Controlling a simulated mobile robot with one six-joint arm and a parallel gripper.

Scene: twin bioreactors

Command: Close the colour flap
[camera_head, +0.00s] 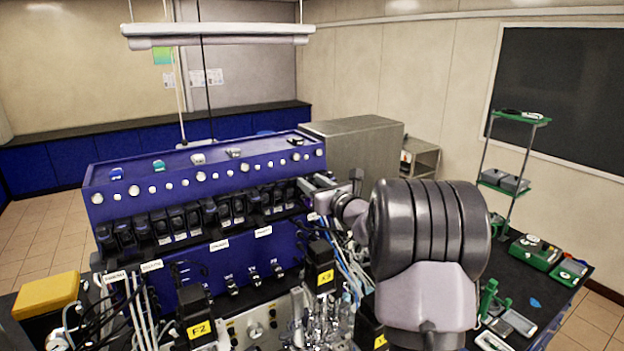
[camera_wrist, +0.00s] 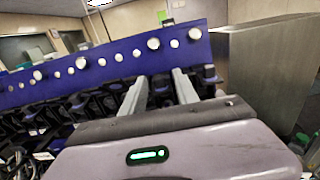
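A long blue bioreactor unit (camera_head: 150,200) has a row of black pump heads (camera_head: 190,215) along its front, below a row of white round knobs. I cannot tell which part is the colour flap. My gripper (camera_head: 308,186) reaches the right end of this row in the head view. The fingers point at the right end of the blue unit (camera_wrist: 110,62), just below the knobs. Whether they touch a pump head is unclear.
A grey metal cabinet (camera_head: 355,145) stands right behind the blue unit. Tubes, cables and labelled black blocks (camera_head: 320,270) crowd the area below and in front. A yellow-topped box (camera_head: 48,295) is at the lower left. A dark bench (camera_head: 590,285) is on the right.

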